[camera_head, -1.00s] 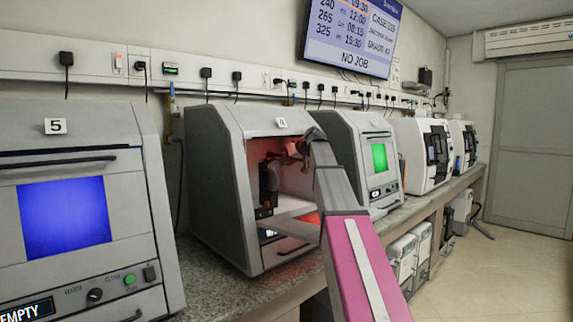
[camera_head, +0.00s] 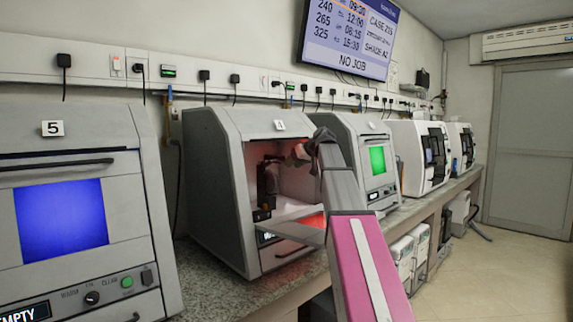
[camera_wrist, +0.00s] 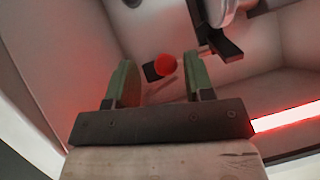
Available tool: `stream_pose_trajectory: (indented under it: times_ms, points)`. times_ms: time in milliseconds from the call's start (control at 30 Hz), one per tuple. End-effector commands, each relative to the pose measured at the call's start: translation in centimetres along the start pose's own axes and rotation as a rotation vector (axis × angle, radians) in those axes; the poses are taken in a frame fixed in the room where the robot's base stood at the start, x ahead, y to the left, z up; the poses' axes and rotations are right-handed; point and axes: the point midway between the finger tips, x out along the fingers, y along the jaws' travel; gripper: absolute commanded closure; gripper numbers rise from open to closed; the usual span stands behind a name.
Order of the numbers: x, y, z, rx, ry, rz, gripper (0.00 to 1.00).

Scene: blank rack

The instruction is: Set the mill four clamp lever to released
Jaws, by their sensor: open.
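Mill four (camera_head: 210,170) is the grey cabinet with a "4" label, its front open and its inside lit red. My arm reaches into its chamber, and my gripper is small and partly hidden there in the head view. In the wrist view my gripper (camera_wrist: 160,68) is open, with two green fingers apart. A red round knob (camera_wrist: 166,63) beside a small dark block (camera_wrist: 151,73) shows between the fingers, farther off; it looks like the clamp lever's end. I see no contact with it. The lever's set position cannot be told.
In the wrist view a grey cylinder (camera_wrist: 220,11) and a dark bracket (camera_wrist: 222,45) stand close to the right finger. Chamber walls surround the gripper. A red light strip (camera_wrist: 285,119) runs at right. Mill five (camera_head: 75,160) stands left; another mill (camera_head: 350,140) stands right.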

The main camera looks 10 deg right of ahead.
Motion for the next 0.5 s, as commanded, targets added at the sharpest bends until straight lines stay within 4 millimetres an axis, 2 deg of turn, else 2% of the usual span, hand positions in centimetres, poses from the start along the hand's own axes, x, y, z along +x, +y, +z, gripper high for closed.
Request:
stream_pose_trajectory:
  times_ms: [33, 200, 500]
  points:
    - [-1.1, 0.1, 1.0, 0.001, 0.001, 0.003, 0.52]
    - [-3.7, 0.6, 2.9, 0.001, 0.000, 0.002, 0.52]
    - [-6.3, 1.1, 4.6, -0.001, 0.000, 0.001, 0.52]
